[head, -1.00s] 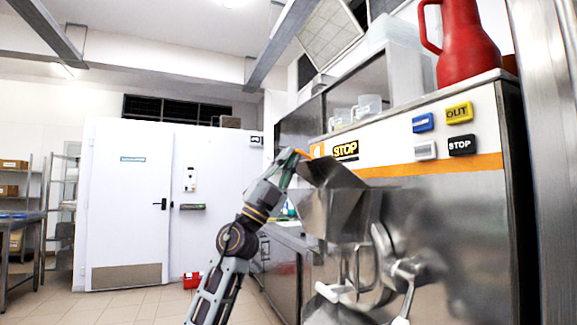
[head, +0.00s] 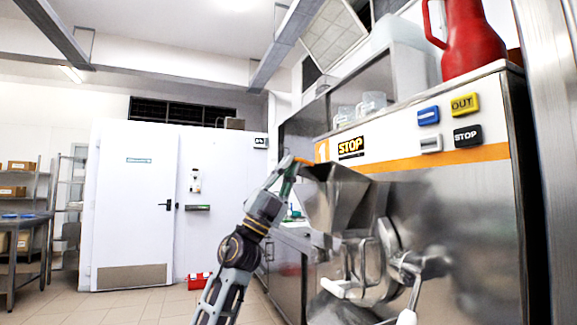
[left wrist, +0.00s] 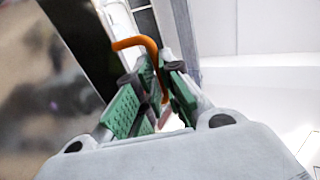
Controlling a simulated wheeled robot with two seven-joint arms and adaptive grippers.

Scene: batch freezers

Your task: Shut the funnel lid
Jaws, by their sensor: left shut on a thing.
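The steel funnel (head: 335,208) sticks out from the front of the batch freezer (head: 450,210). Its lid (head: 343,171) shows as a dark, tilted plate at the funnel's top; I cannot tell exactly how far it stands open. An orange handle (head: 303,160) sits at the lid's left edge. My left gripper (head: 294,168) reaches up from below and is shut on this handle. In the left wrist view the bent orange handle (left wrist: 136,43) passes between the green finger pads of my left gripper (left wrist: 156,88). My right gripper is not in view.
Levers with white grips (head: 335,288) stick out below the funnel. A red jug (head: 467,40) and clear containers (head: 372,103) stand on top of the machines. A white cold-room door (head: 132,205) and a red box (head: 198,281) are behind. The tiled floor at left is open.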

